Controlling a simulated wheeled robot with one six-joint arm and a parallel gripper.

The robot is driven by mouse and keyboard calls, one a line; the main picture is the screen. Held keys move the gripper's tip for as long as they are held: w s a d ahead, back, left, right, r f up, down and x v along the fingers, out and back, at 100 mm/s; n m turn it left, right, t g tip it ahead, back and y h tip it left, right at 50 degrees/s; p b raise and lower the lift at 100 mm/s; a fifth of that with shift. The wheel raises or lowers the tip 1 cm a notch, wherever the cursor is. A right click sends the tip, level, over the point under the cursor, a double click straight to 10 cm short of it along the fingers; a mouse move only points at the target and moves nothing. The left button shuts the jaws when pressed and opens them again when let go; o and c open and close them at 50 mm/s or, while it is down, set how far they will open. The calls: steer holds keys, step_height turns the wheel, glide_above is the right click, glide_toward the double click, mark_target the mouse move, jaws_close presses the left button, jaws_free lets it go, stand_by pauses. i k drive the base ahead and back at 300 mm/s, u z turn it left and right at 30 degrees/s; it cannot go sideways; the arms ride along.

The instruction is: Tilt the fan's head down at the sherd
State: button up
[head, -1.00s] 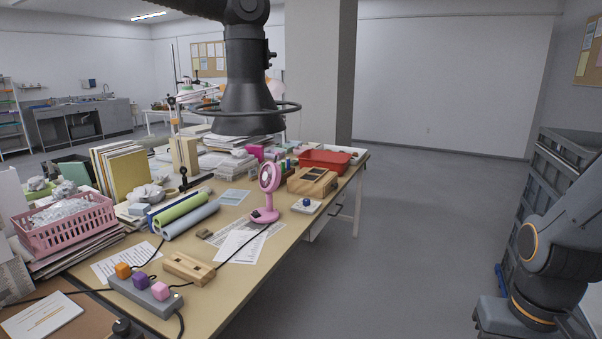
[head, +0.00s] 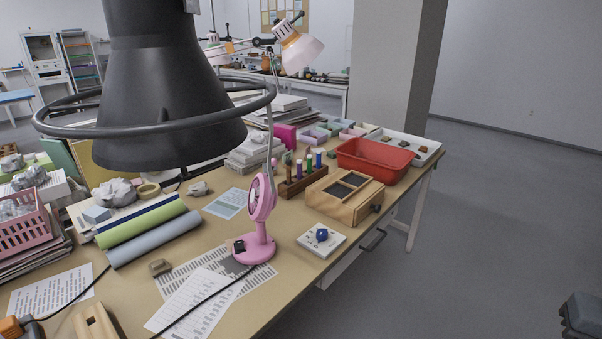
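A small pink fan stands on the tan table, its round base (head: 255,249) beside printed sheets. The fan's head (head: 260,196) is seen nearly side-on and looks about upright. A small brown piece (head: 160,267), perhaps the sherd, lies on the table left of the fan. A blue lump (head: 322,234) sits on a white square (head: 320,241) to the fan's right; I cannot tell if it is a sherd. My gripper is out of view.
A large black hood (head: 170,90) with a ring handle hangs over the table's left part. A wooden box (head: 345,198), red tray (head: 374,160) and rack of tubes (head: 302,178) stand behind the fan. A dark cable (head: 205,300) crosses the papers.

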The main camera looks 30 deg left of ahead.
mark_target(261, 202)
steer(key=i, duration=1.8)
steer(key=u, duration=3.75)
steer(key=k, duration=0.5)
steer(key=z, duration=1.15)
steer(key=i, duration=0.2)
steer(key=z, duration=0.15)
